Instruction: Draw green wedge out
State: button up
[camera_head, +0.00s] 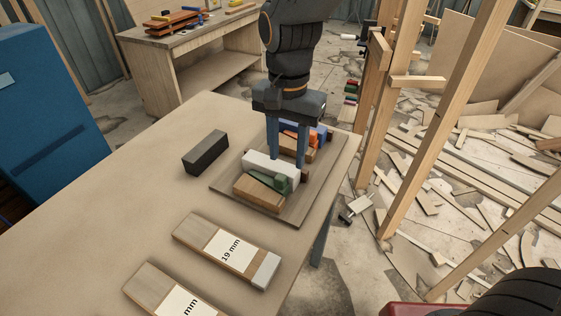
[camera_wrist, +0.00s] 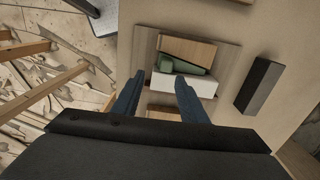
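The green wedge (camera_head: 280,183) lies between a wooden block (camera_head: 256,192) and a white block (camera_head: 262,165) on a wooden board (camera_head: 237,192). Its thicker end shows at the right in the head view. In the wrist view the green wedge (camera_wrist: 185,67) lies between the wooden block (camera_wrist: 187,50) and the white block (camera_wrist: 190,84). My gripper (camera_head: 288,163) is open, its two blue fingers pointing down around the white block's far side. In the wrist view my gripper (camera_wrist: 158,82) has its fingertips near the white block; I cannot tell whether they touch it.
More blocks and orange and blue pieces (camera_head: 293,130) stand behind the fingers on the board. A dark block (camera_head: 205,152) lies left of the board. A plank labelled 19 mm (camera_head: 200,234) lies in front. Timber posts (camera_head: 446,115) stand right of the table (camera_head: 122,196). The table's left side is clear.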

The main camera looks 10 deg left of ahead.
aim_at(281, 176)
jog(key=shift+s+a+r, duration=0.2)
jog(key=shift+a+r, duration=0.15)
jog(key=shift+a, duration=0.3)
jog(key=shift+a+f, duration=0.1)
jog(key=shift+f, duration=0.1)
jog(key=shift+f+p, duration=1)
jog(key=shift+f, duration=2.65)
grip_shut()
